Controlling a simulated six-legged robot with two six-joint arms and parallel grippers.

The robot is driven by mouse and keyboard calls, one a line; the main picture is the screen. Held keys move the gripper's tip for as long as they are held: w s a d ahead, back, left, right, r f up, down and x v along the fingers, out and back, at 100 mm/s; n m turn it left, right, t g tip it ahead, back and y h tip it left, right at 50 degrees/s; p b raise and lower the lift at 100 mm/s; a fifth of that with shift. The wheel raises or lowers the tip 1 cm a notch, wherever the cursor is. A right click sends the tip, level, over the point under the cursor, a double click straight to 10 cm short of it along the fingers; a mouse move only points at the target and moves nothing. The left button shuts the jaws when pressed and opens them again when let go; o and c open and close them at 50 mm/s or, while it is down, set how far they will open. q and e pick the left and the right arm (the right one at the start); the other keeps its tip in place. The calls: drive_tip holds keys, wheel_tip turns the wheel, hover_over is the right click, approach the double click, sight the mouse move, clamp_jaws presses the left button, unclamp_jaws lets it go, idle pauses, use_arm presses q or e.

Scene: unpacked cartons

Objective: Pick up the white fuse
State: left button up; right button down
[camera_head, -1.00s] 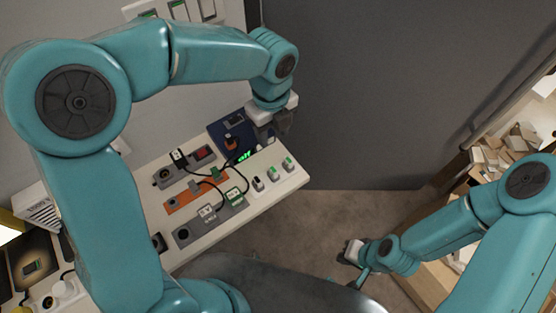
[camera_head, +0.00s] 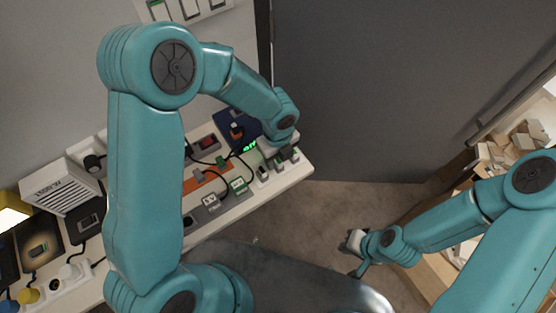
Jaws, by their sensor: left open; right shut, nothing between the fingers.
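A white bench (camera_head: 240,212) carries several electrical parts. Three small pale upright pieces stand near its right end: one with a dark top (camera_head: 263,174), a middle one with green (camera_head: 278,165) and one at the right (camera_head: 294,156). I cannot tell which of them is the white fuse. My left gripper (camera_head: 273,148) hangs over or just behind these pieces, open, with its fingertips partly hidden by its own wrist. I cannot tell whether it touches any. My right gripper (camera_head: 353,250) is shut and empty, well right of the bench, above the floor.
An orange strip (camera_head: 197,184), grey cabled blocks (camera_head: 206,211), a blue panel (camera_head: 228,123) and a lit green display (camera_head: 249,147) crowd the bench near my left gripper. A white vented box (camera_head: 62,186) stands left. Cartons (camera_head: 510,145) lie right. The floor (camera_head: 305,220) between is clear.

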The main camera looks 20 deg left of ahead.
sight(278, 160)
use_arm(q)
drive_tip(key=shift+w+f, duration=0.1)
drive_tip(key=shift+f, duration=0.5)
drive_tip(key=shift+s+d+r, duration=0.1)
drive_tip(key=shift+s+r, duration=0.05)
drive_tip(key=shift+s, duration=0.05)
drive_tip(key=shift+c, duration=0.3)
drive_tip(key=shift+w, duration=0.15)
clamp_jaws()
wheel_tip(278, 160, up, 20)
